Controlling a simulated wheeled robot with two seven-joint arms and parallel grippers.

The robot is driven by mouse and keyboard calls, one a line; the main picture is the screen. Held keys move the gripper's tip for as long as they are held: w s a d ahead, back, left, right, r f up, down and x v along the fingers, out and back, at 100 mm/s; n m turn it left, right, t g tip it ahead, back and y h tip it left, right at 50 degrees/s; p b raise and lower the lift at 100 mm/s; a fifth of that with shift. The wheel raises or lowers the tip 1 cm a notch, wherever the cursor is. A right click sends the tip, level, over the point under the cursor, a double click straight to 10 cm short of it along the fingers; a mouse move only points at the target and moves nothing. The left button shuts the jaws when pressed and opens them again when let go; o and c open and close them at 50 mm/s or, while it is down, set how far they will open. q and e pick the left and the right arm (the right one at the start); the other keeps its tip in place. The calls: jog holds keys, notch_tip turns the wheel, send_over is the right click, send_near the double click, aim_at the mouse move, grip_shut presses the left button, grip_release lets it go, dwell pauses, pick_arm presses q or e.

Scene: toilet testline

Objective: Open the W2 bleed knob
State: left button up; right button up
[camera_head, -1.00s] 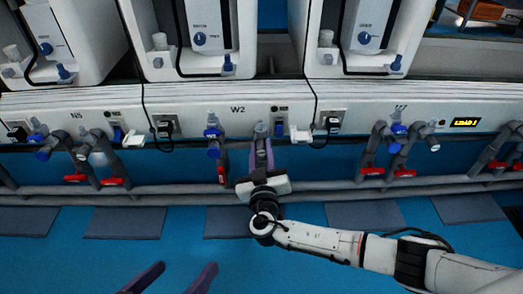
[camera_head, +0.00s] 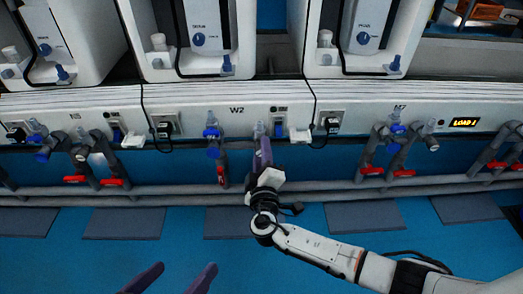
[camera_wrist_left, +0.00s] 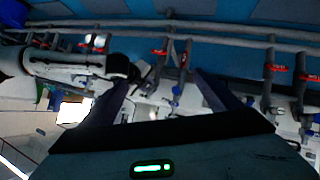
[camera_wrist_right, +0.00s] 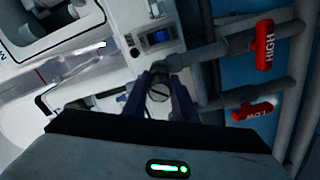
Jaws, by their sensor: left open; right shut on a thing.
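The W2 panel (camera_head: 237,110) is at the middle of the white bench front in the head view. A small grey knob (camera_wrist_right: 158,92) with a slot-like mark shows between my right gripper's fingers in the right wrist view. My right gripper (camera_head: 262,147) is shut on this knob below the W2 panel, to the right of the label. The fingers hide part of the knob. My left gripper (camera_head: 186,270) is open and empty at the bottom of the head view, apart from the bench.
A blue knob (camera_head: 212,133) sits left of the held one. Red handles marked HIGH (camera_wrist_right: 264,44) and LOW (camera_wrist_right: 254,114) are on pipes close by. Grey pipes (camera_head: 330,191) run along the bench. The blue floor (camera_head: 80,255) in front is clear.

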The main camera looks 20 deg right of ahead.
jog(key=n, duration=0.3)
jog(key=shift+r, duration=0.1)
jog(key=shift+n+p, duration=0.35)
jog(key=shift+n, duration=1.75)
pick_arm(q)
jog(key=shift+a+f+y+p, duration=0.3)
jog(key=shift+a+f+y, duration=0.1)
jog(key=shift+f, duration=0.2)
pick_arm(e)
jog(key=shift+n, duration=0.5)
jog(key=o, duration=1)
jog(key=shift+o, duration=0.2)
pick_arm(q)
jog(key=shift+s, duration=0.1)
pick_arm(e)
jog(key=shift+s, duration=0.1)
